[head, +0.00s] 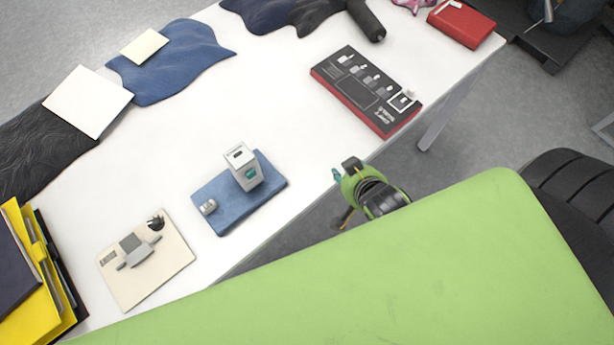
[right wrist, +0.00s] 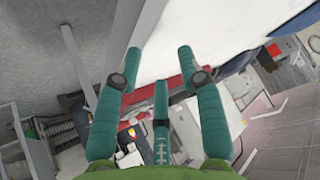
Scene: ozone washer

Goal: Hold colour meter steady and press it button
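My left gripper is not in view.
A beige board (head: 172,267) with a grey device lies left of the cloth. A black and red box (head: 345,93) lies toward the table's right. Yellow and black folders (head: 43,262) are at far left. Dark cloths line the back edge. The white table's middle (head: 250,100) is clear.

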